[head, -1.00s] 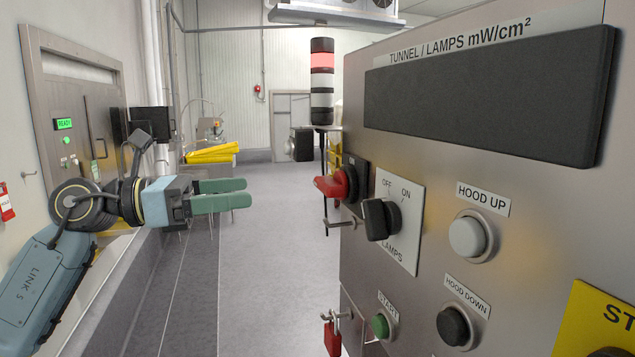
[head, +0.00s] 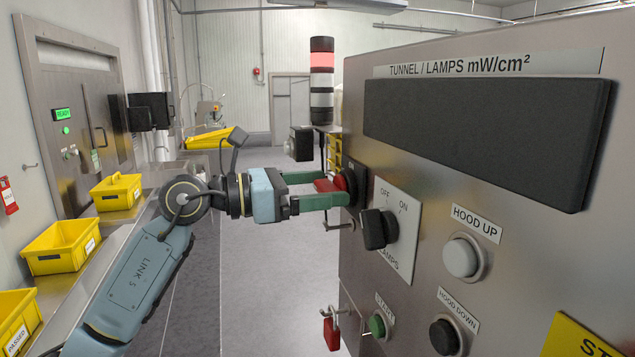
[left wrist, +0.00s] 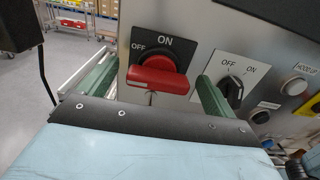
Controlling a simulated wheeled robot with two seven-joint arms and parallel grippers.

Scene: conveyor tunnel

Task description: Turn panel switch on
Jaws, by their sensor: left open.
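A red rotary switch handle (head: 327,185) sits on a black plate at the control panel's left edge. In the left wrist view the handle (left wrist: 160,78) lies roughly level, with ON printed above it and OFF at upper left. My left gripper (head: 331,188) reaches in from the left, open, with its green fingers on either side of the handle. In the left wrist view, my left gripper (left wrist: 157,82) shows a gap between each finger and the handle. Part of the handle is hidden by the fingers in the head view. My right gripper is out of view.
A black LAMPS knob (head: 378,229) with OFF and ON marks is close right of the left gripper. HOOD UP (head: 461,257), HOOD DOWN (head: 445,336) and green START (head: 378,325) buttons are on the same panel. A red padlock (head: 331,333) hangs below. Yellow bins (head: 63,245) stand at left.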

